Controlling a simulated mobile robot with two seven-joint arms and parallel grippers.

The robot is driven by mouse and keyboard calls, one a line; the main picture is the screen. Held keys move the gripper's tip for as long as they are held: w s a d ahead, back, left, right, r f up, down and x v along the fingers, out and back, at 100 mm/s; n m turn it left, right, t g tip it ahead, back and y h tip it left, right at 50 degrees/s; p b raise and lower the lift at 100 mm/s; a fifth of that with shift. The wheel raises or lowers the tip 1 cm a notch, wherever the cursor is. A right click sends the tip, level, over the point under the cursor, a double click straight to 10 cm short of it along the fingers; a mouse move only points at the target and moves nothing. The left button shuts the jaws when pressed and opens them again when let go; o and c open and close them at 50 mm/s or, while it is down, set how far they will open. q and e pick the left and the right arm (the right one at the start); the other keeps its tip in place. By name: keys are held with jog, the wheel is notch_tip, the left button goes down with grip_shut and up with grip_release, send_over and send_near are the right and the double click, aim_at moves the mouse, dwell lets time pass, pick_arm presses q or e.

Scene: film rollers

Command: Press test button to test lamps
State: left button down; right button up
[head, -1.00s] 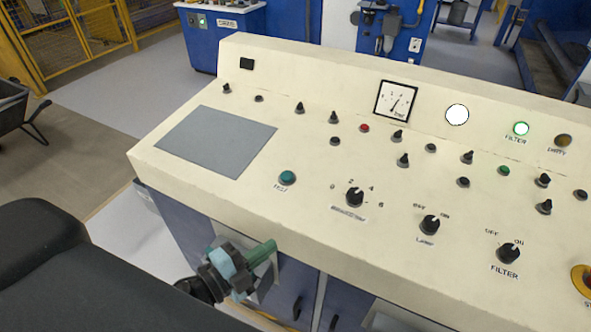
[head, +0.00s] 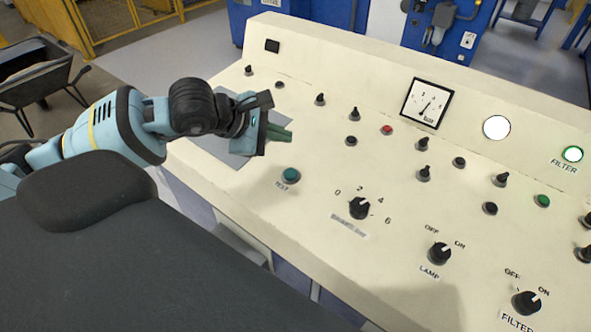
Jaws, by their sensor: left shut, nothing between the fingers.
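The green test button (head: 291,175), labelled TEST, sits near the front left of the cream control panel (head: 240,215). My left gripper (head: 280,134) is shut and empty. In the picture it shows above and slightly left of the button, over the grey plate (head: 222,148), apart from the button. The white round lamp (head: 496,127) is bright. The green FILTER lamp (head: 572,154) glows at the right. My right gripper is not in view.
Several black knobs and small buttons cover the panel, including the LAMP knob (head: 439,252), the FILTER knob (head: 526,302) and a numbered knob (head: 358,207). A gauge (head: 425,103) stands on the raised back. A wheelbarrow (head: 40,80) is at the far left.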

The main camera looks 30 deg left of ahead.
pick_arm(q)
jog(key=shift+s, duration=0.1)
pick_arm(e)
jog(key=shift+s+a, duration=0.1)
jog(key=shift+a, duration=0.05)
pick_arm(q)
jog(key=shift+f, duration=0.1)
jog(key=b, duration=0.4)
send_over(285, 176)
notch_tip(285, 176, down, 8)
jog(key=shift+s+r, duration=0.1)
jog(key=shift+s, duration=0.05)
jog(key=shift+f, duration=0.45)
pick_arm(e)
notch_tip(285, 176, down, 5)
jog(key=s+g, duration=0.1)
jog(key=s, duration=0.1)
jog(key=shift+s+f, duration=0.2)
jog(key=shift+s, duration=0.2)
pick_arm(q)
jog(key=shift+r, duration=0.1)
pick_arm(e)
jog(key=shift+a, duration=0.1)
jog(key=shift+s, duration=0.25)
pick_arm(q)
jog(key=shift+f+b, duration=0.2)
jog(key=shift+b, duration=0.15)
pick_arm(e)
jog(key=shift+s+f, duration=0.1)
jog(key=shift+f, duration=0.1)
